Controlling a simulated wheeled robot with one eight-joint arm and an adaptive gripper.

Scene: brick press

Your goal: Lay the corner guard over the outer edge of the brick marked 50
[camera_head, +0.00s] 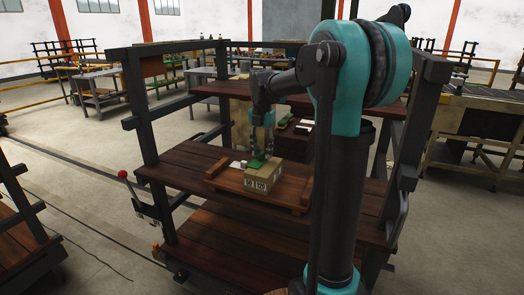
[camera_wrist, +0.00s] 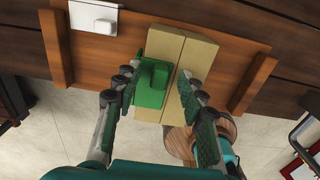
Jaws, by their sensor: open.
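Two tan bricks stand side by side on a wooden board. The left one is the brick marked 50 (camera_head: 250,184); it also shows in the wrist view (camera_wrist: 162,40). The other is marked 120 (camera_head: 262,187). The green corner guard (camera_wrist: 152,82), with a raised grip block, lies on the left brick at its outer left edge; it also shows in the head view (camera_head: 256,161). How its side flange sits against the brick is hard to tell. My gripper (camera_wrist: 158,85) is open, its fingers spread to either side of the guard and apart from it.
The board (camera_wrist: 115,50) has raised wooden rails (camera_wrist: 250,82) at left and right. A white plate (camera_wrist: 95,18) with a small block lies left of the bricks. Dark rack posts (camera_head: 140,105) stand at both sides.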

